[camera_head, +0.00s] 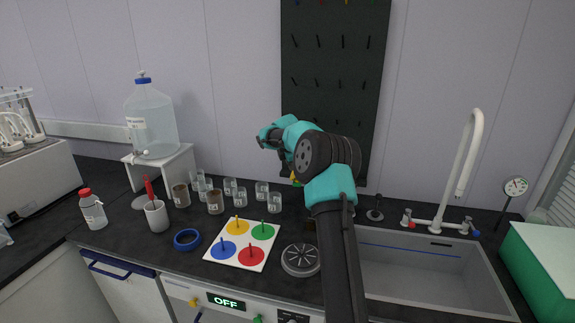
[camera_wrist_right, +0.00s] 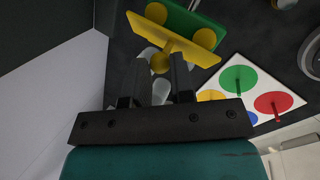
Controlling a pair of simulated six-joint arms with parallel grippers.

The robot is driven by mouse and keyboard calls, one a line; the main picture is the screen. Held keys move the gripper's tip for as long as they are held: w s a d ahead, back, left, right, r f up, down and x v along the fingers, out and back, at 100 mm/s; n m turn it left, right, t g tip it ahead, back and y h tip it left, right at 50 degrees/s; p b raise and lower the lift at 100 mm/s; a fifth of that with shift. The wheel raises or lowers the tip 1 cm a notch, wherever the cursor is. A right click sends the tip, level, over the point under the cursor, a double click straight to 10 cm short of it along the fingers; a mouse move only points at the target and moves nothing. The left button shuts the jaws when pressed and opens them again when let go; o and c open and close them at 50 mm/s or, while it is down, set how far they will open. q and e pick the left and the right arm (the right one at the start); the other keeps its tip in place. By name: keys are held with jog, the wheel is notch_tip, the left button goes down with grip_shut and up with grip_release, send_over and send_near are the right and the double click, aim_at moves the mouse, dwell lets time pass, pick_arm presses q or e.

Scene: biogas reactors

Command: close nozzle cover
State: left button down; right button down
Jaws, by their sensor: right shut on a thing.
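A yellow bar-shaped piece with round yellow knobs (camera_wrist_right: 182,45) fills the upper middle of the right wrist view. A green piece (camera_wrist_right: 185,18) lies against its far side. My right gripper (camera_wrist_right: 161,66) is shut on the yellow piece, with a yellow knob between its fingertips. In the head view only a small bit of the yellow piece (camera_head: 296,182) shows beneath my right wrist, in front of the pegboard. The arm hides most of it there. I cannot tell which part is the nozzle cover. My left gripper is not in view.
A white board with coloured discs (camera_head: 216,256) lies on the dark counter, with a grey round strainer (camera_head: 300,260) to its right. Several glass beakers (camera_head: 216,203) stand behind it. The sink (camera_head: 430,275) is on the right. A black pegboard (camera_head: 330,75) is on the wall.

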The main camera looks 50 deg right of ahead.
jog(key=s+t+y, duration=0.1)
jog(key=s+d+t, duration=0.1)
jog(key=t, duration=0.1)
jog(key=shift+d+f+m+y, duration=0.1)
jog(key=shift+d+m+y, duration=0.05)
jog(key=shift+m+y, duration=0.25)
jog(key=shift+s+d+f+m+t+y, duration=0.25)
jog(key=shift+s+t+y, duration=0.25)
jog(key=shift+t, duration=0.45)
jog(key=shift+s+d+f+m+t+y, duration=0.15)
jog(key=shift+s+d+f+t+y, duration=0.2)
jog(key=shift+t, duration=0.6)
jog(key=shift+s+a, duration=0.1)
jog(key=shift+s, duration=0.05)
jog(key=shift+f, duration=0.1)
jog(key=c, duration=1.3)
grip_release()
jog(key=shift+o, duration=0.2)
jog(key=v, duration=1.7)
jog(key=shift+s, duration=0.2)
